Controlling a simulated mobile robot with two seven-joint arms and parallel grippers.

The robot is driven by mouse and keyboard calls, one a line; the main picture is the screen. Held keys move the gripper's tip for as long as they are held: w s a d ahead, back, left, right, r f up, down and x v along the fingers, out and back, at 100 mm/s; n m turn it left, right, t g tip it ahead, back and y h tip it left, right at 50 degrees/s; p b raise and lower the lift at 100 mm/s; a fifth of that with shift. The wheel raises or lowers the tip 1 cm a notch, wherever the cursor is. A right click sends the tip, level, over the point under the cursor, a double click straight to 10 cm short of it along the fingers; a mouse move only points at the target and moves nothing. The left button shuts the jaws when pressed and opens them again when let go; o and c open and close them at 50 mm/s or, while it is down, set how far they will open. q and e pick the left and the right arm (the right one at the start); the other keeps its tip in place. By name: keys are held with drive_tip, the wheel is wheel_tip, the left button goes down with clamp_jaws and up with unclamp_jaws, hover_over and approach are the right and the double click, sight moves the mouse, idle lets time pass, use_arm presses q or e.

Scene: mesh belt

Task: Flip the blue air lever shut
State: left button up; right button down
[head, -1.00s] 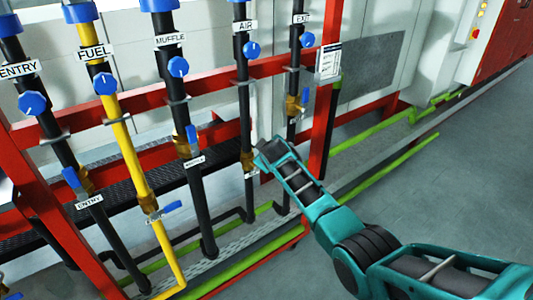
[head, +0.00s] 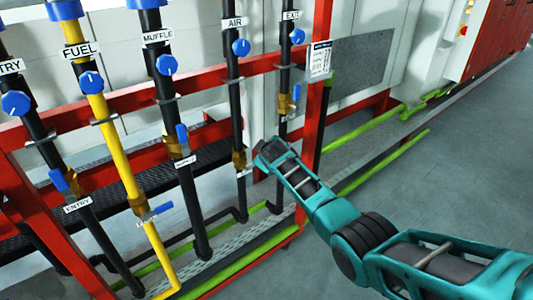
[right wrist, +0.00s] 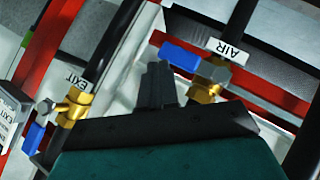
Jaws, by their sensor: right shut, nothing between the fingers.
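The air valve has a brass body (right wrist: 207,82) and a blue lever (right wrist: 181,56) in the right wrist view, below the AIR label (right wrist: 229,49). The lever points left from the valve, roughly crosswise to the black pipe. My right gripper (right wrist: 157,72) is shut and empty, its fingertips just left of and below the lever in that picture; I cannot tell whether they touch it. In the head view the air valve's brass body (head: 239,160) shows left of my right wrist, with its lever not clearly visible. My right fingers are hidden there. My left gripper is not in view.
The exit valve (right wrist: 73,108) with its blue lever (right wrist: 36,137) is close on the other side of my gripper. Muffle (head: 182,139), fuel (head: 156,215) and entry (head: 63,182) levers lie farther left. A red frame post (head: 316,130) stands near my arm. Floor at right is clear.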

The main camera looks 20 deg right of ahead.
idle(0.4)
drive_tip(key=s+d+r+p, duration=0.2)
drive_tip(key=s+r, duration=0.4)
drive_tip(key=r, duration=0.5)
drive_tip(key=shift+s+d+p, duration=0.15)
drive_tip(key=shift+s+p, duration=0.25)
drive_tip(key=shift+p, duration=0.4)
